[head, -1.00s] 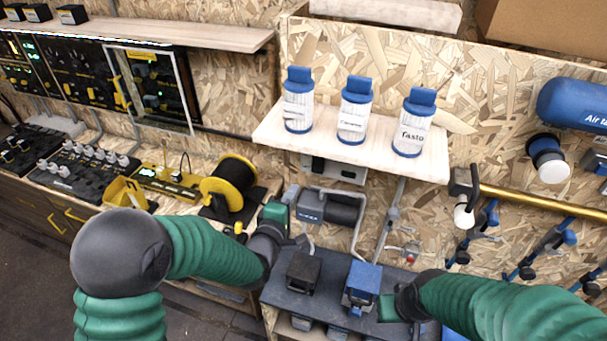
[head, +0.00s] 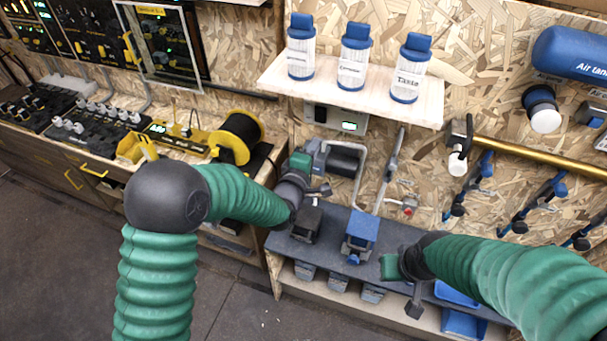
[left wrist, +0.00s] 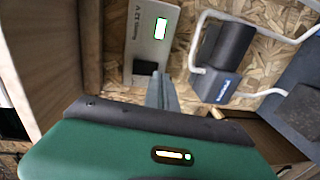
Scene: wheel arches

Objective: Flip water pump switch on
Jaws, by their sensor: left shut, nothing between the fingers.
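A white control box (head: 335,119) with a green-lit display hangs on the wall under the bottle shelf. In the left wrist view the box (left wrist: 158,32) shows its lit display and a black part, likely the switch (left wrist: 146,74), at its lower end. A dark pump-like unit (head: 343,160) with pipes sits beside and below it. My left gripper (head: 322,190) is shut and empty, in front of the pump unit. In the left wrist view its fingers (left wrist: 160,92) overlap the box's lower end; contact cannot be told. My right gripper (head: 414,306) points down by the bench, its jaws unclear.
A wooden shelf (head: 350,92) with three blue-capped bottles juts out above the box. A black vice (head: 305,222) and a blue vice (head: 360,236) stand on the dark bench. A yellow cable reel (head: 238,137) is to the left. Pipes run up the wall.

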